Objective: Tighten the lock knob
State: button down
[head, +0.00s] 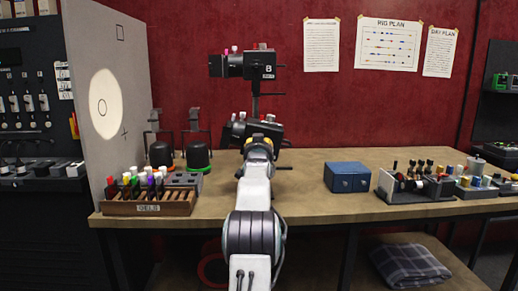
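My arm reaches forward from the bottom middle, and my gripper (259,141) is at its end, in front of a dark device on the bench. Its fingers are hidden or too small to make out. A black lamp head marked B (262,66) stands on a thin dark post (255,104) above the device. A lower lamp body (238,130) with a red knob is partly hidden by my gripper. I cannot tell which knob is the lock knob.
The wooden bench (310,200) has clear room right of my arm, up to a blue box (347,177). A gel rack (150,206) and two black lamps stand left. A tray of knobs (415,185) is at right. A white panel (115,100) rises at left.

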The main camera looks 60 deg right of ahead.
jog(key=m, duration=0.6)
jog(key=shift+f+m, duration=0.25)
jog(key=shift+m, duration=0.05)
jog(key=m, duration=0.5)
jog(key=shift+f+b, duration=0.2)
jog(key=shift+b, duration=0.15)
jog(key=shift+m, duration=0.4)
jog(key=c, duration=1.1)
grip_release()
jog(key=shift+a, duration=0.1)
jog(key=shift+v, duration=5.9)
